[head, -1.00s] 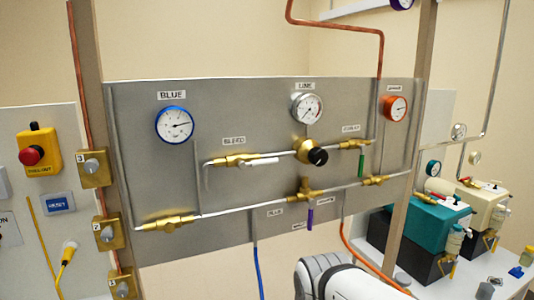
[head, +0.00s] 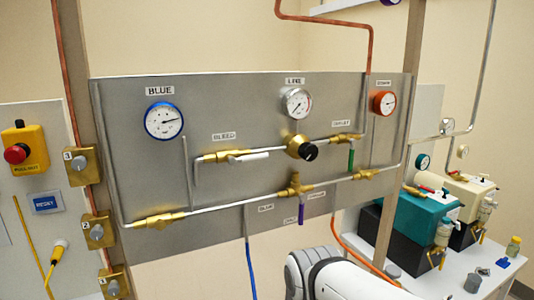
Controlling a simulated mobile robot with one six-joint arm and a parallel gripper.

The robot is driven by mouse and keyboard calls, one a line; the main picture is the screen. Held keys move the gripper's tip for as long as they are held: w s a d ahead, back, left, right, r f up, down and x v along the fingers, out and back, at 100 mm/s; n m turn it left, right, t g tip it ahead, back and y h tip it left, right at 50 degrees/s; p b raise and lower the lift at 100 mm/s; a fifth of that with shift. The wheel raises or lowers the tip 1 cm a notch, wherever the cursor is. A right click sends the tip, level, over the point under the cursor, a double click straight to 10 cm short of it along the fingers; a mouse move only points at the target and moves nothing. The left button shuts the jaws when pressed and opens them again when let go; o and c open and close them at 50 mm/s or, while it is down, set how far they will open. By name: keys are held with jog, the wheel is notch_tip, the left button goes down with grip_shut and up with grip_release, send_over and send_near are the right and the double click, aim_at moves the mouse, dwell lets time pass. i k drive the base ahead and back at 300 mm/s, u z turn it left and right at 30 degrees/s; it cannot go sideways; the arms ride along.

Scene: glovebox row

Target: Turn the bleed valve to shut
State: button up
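The bleed valve (head: 225,156) is a brass body on the upper pipe of the grey metal panel, under a label reading BLEED (head: 224,136). Its white lever (head: 250,156) points right and lies roughly along the pipe. My gripper is not in view. A white and dark part of my arm shows at the bottom centre, below the panel and apart from the valve.
Right of the bleed valve sits a brass regulator with a black knob (head: 309,152). Nearby are a green lever (head: 351,160) and a purple lever (head: 301,214). Blue (head: 251,268) and orange (head: 355,250) hoses hang below the panel. Pumps (head: 424,218) stand on a bench at right.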

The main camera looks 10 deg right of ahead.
aim_at(232, 161)
jog(key=u, duration=0.65)
jog(key=k, duration=0.95)
jog(key=z, duration=0.75)
jog(key=i, duration=1)
jog(key=z, duration=0.05)
